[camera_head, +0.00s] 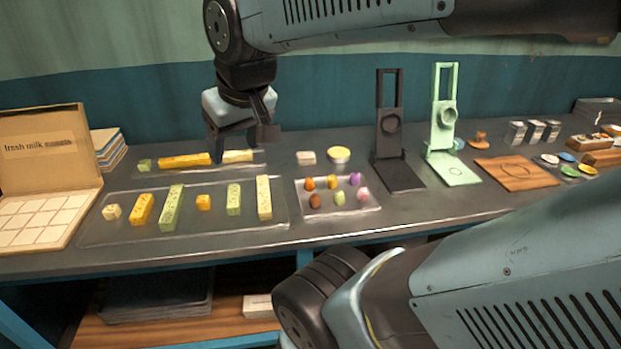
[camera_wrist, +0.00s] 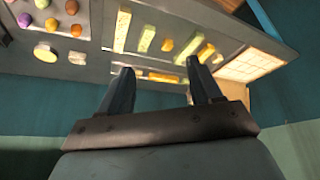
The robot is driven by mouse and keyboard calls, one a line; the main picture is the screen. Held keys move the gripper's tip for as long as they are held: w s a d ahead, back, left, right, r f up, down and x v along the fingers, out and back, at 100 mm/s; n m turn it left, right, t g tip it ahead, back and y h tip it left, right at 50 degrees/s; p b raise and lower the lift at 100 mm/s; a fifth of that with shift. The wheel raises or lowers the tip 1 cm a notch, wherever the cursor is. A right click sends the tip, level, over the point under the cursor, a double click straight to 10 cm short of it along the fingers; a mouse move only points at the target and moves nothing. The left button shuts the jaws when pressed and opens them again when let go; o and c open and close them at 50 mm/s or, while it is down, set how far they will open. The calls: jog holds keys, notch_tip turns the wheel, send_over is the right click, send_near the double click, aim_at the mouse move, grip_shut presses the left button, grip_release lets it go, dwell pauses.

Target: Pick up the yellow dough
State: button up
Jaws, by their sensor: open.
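Several yellow pieces could be the dough; I cannot tell which one the task means. A long orange-yellow bar (camera_head: 184,161) lies on the back clear tray (camera_head: 140,176), with a pale yellow bar (camera_head: 238,156) to its right. The front clear tray (camera_head: 100,236) holds a pale yellow cube (camera_head: 111,212), an orange-yellow block (camera_head: 142,209) and a long pale yellow bar (camera_head: 264,197). My gripper (camera_head: 240,148) is open and empty, pointing down over the back tray. In the wrist view, the orange-yellow bar (camera_wrist: 165,77) shows between the fingers. The near finger hides part of the back tray.
A small tray of coloured balls (camera_head: 340,211) and a round yellow piece (camera_head: 339,154) lie right of the trays. A black stand (camera_head: 390,150) and a green stand (camera_head: 443,140) rise beyond. An open "fresh milk" box (camera_head: 40,150) stands left.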

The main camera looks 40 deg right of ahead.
aim_at(324, 187)
jog(key=w+d+f+n+g+h, duration=0.3)
jog(key=w+d+f+g, duration=0.1)
jog(key=w+d+f, duration=0.1)
jog(key=w+d+f+n+g+h, duration=0.4)
jog(key=w+d+f, duration=0.2)
jog(key=d+f, duration=0.2)
jog(key=w+d+f+n+g+h, duration=0.3)
jog(key=w+d+f+g, duration=0.1)
jog(key=w+d+f, duration=0.1)
jog(key=shift+w+d+f+n+h, duration=0.15)
jog(key=shift+d+f, duration=0.3)
jog(key=shift+f, duration=0.25)
jog(key=shift+w+d+f+n+h, duration=0.15)
jog(key=shift+d+f, duration=0.25)
jog(key=shift+f, duration=0.3)
jog(key=shift+w+d+f+n+h, duration=0.3)
jog(key=shift+f, duration=0.05)
jog(key=x, duration=1.4)
jog(key=shift+s+r, duration=0.15)
jog(key=c, duration=1.1)
jog(key=shift+r, duration=0.1)
